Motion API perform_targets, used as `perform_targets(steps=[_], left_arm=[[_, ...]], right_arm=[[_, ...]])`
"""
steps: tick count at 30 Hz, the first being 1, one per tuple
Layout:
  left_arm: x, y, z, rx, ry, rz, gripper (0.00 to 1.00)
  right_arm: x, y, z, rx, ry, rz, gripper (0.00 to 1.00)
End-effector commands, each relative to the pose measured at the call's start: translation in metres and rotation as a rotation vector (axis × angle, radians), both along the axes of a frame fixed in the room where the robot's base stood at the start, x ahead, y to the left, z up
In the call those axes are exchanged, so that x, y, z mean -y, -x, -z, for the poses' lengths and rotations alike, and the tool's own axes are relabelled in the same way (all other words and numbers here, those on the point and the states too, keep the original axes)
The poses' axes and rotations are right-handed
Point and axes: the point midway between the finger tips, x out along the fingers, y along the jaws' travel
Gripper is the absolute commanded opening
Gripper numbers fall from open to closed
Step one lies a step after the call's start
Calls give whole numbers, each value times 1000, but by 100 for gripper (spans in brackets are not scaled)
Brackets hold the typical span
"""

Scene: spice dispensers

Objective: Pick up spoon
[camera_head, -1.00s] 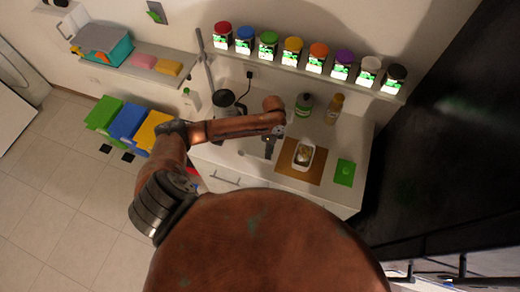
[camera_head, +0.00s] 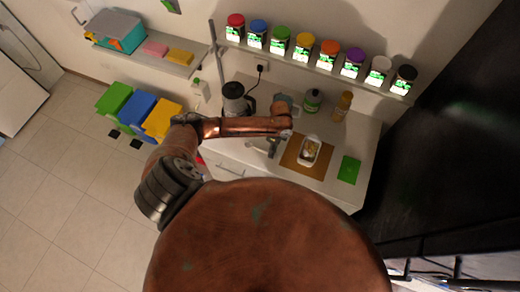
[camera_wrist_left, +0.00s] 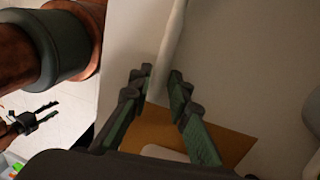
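A long pale grey rod, which looks like a spoon handle (camera_wrist_left: 171,38), runs down between the fingers of my left gripper (camera_wrist_left: 159,78) in the left wrist view. The fingers stand apart on both sides of it; firm contact does not show. In the head view my left gripper (camera_head: 264,147) is over the counter, left of a brown board, and the spoon cannot be made out clearly. A dark gripper, apparently my right one (camera_wrist_left: 48,112), shows small at the left of the wrist view, its fingers apart and empty.
The brown board (camera_head: 292,164) bears a white dish (camera_head: 303,151) with food. A green mat (camera_head: 349,170) lies right of it. A black jug (camera_head: 234,100), a green bottle (camera_head: 313,101) and an amber bottle (camera_head: 342,106) stand behind. Spice jars line the shelf (camera_head: 300,65) above.

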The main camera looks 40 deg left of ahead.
Motion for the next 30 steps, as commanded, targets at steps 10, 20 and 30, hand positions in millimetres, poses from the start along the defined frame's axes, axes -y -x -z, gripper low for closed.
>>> perform_targets(steps=[10,20,30], left_arm=[[0,0,0,0,0,0,0],[0,0,-1,0,0,0,0],[0,-1,-31,3,0,2,0]], right_arm=[[0,1,0,-1,0,0,40],[0,4,0,-4,1,0,40],[0,4,3,-6,0,1,40]])
